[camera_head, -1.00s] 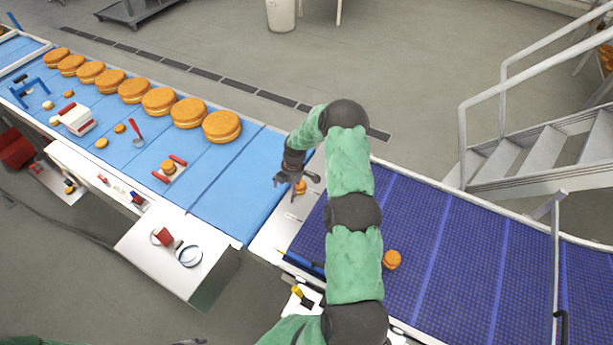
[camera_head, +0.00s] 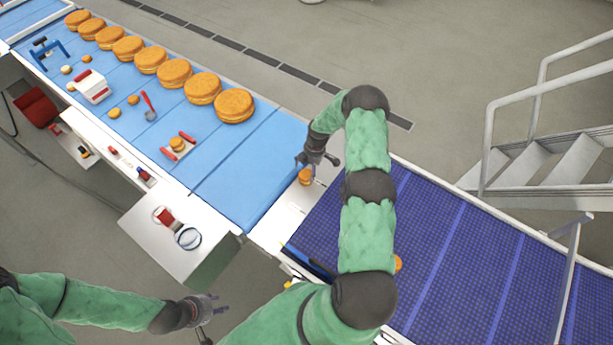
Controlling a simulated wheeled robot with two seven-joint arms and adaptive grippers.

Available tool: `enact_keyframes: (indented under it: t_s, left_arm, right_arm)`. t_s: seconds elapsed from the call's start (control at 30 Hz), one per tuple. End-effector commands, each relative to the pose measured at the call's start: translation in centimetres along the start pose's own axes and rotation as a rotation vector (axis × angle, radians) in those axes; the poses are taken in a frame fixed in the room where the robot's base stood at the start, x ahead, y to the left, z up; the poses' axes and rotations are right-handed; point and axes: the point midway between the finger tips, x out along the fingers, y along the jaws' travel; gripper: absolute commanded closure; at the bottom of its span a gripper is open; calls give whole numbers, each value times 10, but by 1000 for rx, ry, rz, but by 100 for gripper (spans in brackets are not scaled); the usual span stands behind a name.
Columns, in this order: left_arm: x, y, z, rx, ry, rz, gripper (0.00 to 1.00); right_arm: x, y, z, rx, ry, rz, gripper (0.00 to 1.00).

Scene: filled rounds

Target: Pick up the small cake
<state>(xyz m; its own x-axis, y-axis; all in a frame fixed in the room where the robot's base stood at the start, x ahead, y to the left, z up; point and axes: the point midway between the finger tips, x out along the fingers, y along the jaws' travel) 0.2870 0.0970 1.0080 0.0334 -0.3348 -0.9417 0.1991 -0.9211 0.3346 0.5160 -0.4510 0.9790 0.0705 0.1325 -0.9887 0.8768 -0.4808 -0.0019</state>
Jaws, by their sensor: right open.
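A small round orange-brown cake (camera_head: 305,176) lies on the white strip (camera_head: 283,213) between the light blue belt and the dark blue belt. My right gripper (camera_head: 317,161) is open just above and behind this cake in the picture, with nothing between its fingers. I cannot tell whether a finger touches the cake. Another small cake (camera_head: 398,263) lies on the dark blue belt, partly hidden by my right arm. My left gripper (camera_head: 206,312) hangs at the bottom, in front of the white side table, far from the cakes; its finger opening is unclear.
A row of large filled cakes (camera_head: 234,105) runs along the far side of the light blue belt (camera_head: 245,170). A small cake (camera_head: 177,144) sits between red bars there. A white side table (camera_head: 160,250) holds rings. Stairs with a railing (camera_head: 535,105) stand right.

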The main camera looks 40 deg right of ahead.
Motion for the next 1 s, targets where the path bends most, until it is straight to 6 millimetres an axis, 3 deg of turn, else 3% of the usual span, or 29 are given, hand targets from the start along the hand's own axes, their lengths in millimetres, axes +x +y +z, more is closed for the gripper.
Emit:
enact_keyframes:
  t_s: [0.17, 0.6, 0.93, 0.97, 1.0]
  left_arm:
    - [-4, 1, 0, 0, 0, 0, 60]
    - [-19, 7, 1, 0, 0, 0, 60]
    - [-19, 7, 1, 0, 0, 0, 60]
    - [-19, 7, 1, 0, 0, 0, 60]
    - [-19, 7, 1, 0, 0, 0, 60]
  right_arm:
    - [7, 0, -1, 0, 0, 0, 13]
    - [49, -2, -4, 1, 0, 0, 13]
    - [54, -1, -4, 0, 0, 1, 13]
    - [54, -1, -4, 0, 0, 1, 15]
    - [54, -1, -4, 0, 0, 1, 27]
